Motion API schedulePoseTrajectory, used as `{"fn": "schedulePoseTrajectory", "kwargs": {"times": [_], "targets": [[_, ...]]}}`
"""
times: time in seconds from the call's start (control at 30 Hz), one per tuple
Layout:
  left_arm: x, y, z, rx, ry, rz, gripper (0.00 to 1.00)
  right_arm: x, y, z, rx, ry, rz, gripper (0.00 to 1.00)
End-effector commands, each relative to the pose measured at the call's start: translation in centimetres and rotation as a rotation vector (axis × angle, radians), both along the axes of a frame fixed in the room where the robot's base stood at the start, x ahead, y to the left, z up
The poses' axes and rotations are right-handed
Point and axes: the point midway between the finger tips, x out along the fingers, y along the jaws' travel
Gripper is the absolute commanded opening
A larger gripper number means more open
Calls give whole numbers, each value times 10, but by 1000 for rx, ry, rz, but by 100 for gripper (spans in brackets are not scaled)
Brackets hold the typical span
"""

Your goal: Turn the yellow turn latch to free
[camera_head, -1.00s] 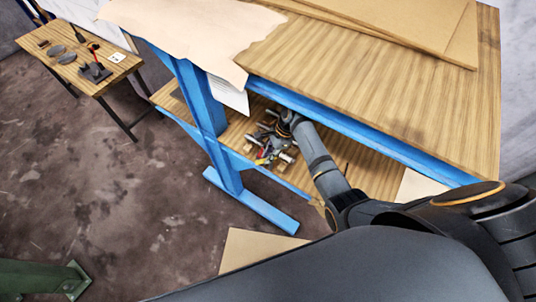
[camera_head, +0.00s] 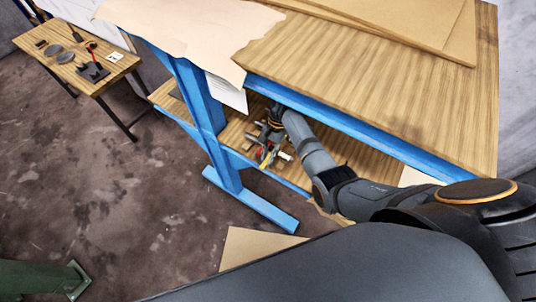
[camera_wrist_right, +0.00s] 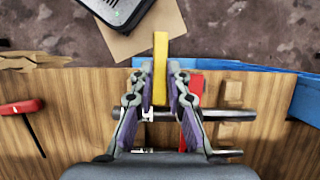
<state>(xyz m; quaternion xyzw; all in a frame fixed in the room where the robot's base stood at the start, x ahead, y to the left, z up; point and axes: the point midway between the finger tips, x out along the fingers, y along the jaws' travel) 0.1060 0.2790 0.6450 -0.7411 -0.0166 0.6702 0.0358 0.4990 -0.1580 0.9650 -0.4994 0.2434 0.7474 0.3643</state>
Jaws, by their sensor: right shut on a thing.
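The yellow turn latch (camera_wrist_right: 160,58) is a flat yellow bar pointing up in the right wrist view. My right gripper (camera_wrist_right: 160,82) has its purple-padded fingers on either side of the bar and is shut on it. In the head view my right gripper (camera_head: 266,140) reaches under the blue-framed table to the lower shelf, where a bit of yellow shows small. A grey rod (camera_wrist_right: 235,115) and a red part (camera_wrist_right: 194,82) lie around the latch, partly hidden by the fingers. My left gripper is out of view.
The wooden lower shelf (camera_wrist_right: 75,105) surrounds the mechanism. A red-handled tool (camera_wrist_right: 20,107) lies on it to the left. The blue frame (camera_head: 345,127) and wooden tabletop (camera_head: 400,100) are above my forearm. A side table (camera_head: 85,65) with small objects stands at far left.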

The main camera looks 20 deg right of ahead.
Motion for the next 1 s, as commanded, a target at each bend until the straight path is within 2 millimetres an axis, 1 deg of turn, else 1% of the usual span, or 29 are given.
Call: {"fn": "schedulePoseTrajectory", "kwargs": {"times": [0.47, 0.5, 0.67, 1.0], "targets": [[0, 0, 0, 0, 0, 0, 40, 0, -1, 0, -3, -2, 15, 0], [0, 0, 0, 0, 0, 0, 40, 0, -1, 0, -3, -2, 15, 16], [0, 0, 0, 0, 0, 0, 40, 0, -1, 0, -3, -1, 14, 38], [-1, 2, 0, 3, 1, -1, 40, 0, 0, 0, -1, -1, 14, 38]]}}
